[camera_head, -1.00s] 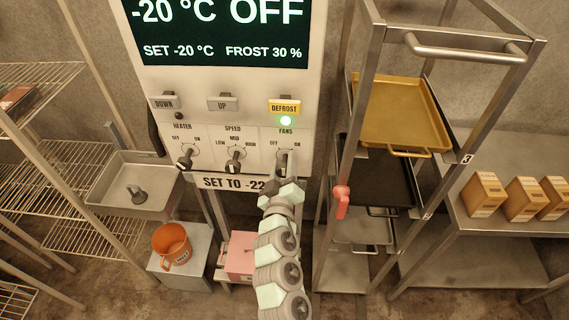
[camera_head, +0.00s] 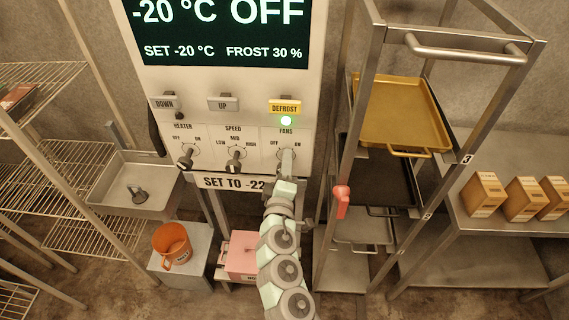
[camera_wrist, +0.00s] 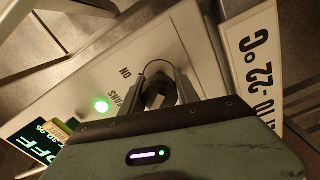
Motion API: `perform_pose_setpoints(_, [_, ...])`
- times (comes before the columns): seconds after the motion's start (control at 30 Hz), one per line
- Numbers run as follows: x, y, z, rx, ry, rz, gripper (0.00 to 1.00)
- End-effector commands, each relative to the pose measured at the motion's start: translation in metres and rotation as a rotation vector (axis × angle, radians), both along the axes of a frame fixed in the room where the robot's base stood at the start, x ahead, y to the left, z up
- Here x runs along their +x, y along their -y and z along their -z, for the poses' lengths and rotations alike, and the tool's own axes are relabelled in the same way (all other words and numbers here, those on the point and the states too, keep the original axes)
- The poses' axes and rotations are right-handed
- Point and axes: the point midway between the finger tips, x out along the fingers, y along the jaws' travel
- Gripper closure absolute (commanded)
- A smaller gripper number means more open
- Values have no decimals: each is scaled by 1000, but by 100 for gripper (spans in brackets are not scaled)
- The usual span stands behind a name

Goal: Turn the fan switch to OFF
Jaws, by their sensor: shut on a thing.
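The fan switch is a dark knob below the FANS label, with OFF marked on its left and ON on its right. In the wrist view the fan switch (camera_wrist: 158,92) sits between the two fingers of my gripper (camera_wrist: 162,84), which is shut on it. In the head view my gripper (camera_head: 286,160) reaches up to the panel and covers most of the knob, so its pointing direction is hidden. A green lamp (camera_head: 286,121) above the FANS label is lit; it also shows in the wrist view (camera_wrist: 101,106).
The control panel (camera_head: 215,140) also carries a heater knob (camera_head: 186,160) and a speed knob (camera_head: 235,160) to the left. A SET TO -22 sign (camera_head: 233,183) hangs just below. A metal rack (camera_head: 362,60) with trays stands close on the right of my arm.

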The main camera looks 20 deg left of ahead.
Motion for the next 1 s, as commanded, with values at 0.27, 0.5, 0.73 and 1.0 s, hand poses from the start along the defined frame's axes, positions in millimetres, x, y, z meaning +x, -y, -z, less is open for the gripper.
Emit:
perform_pose_setpoints(0.27, [0, 0, -1, -8, 4, -1, 100])
perform_pose_setpoints(0.5, [0, 0, -1, -7, 4, -1, 55])
perform_pose_setpoints(0.73, [0, 0, 0, -6, 3, 0, 41])
perform_pose_setpoints(1.0, [-2, 1, 0, -7, 2, 0, 41])
